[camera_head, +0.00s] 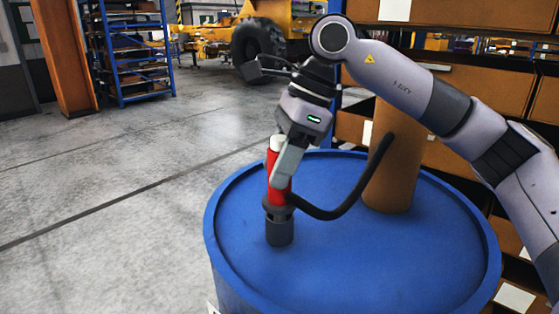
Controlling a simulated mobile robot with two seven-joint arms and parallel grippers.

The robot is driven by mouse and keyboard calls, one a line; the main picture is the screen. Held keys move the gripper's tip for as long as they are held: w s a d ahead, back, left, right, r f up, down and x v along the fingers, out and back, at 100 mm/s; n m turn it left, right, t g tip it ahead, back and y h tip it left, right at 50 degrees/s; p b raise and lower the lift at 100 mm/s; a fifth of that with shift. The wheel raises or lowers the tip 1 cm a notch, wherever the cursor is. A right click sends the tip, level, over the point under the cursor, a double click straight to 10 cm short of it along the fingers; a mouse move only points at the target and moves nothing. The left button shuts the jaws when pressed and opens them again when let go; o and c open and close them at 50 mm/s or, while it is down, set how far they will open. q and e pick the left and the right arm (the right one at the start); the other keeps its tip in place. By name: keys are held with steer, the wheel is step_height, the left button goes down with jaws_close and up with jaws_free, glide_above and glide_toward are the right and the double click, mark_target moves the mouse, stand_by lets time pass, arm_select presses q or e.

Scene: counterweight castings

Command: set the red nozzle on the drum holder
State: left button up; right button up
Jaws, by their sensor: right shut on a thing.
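The red nozzle (278,185) stands roughly upright over the blue drum, with a white tip at its top and a black hose (345,208) curving up to the right from its lower part. My right gripper (284,172) comes from above and is shut on the red body. Under the nozzle is a dark grey-blue cylindrical holder (279,230) on the lid of the blue drum (345,270). The nozzle's black lower collar meets the top of the holder; how deep it sits inside cannot be seen. My left gripper is not in view.
A brown cylinder (396,165) stands on the drum behind the hose. Shelves with brown boxes (480,85) stand close behind the drum at right. A blue rack (125,55) and a yellow vehicle (262,35) are farther back. The floor at left is clear.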

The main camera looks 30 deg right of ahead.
mark_target(296, 198)
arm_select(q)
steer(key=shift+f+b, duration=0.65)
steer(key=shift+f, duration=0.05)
arm_select(e)
steer(key=shift+f, duration=0.9)
steer(key=o, duration=1)
steer(key=shift+d+r, duration=0.15)
steer(key=shift+r, duration=0.35)
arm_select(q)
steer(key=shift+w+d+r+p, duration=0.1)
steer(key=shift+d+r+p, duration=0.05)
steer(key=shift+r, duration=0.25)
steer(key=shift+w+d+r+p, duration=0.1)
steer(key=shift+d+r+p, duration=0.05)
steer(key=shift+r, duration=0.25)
arm_select(e)
steer(key=v, duration=0.6)
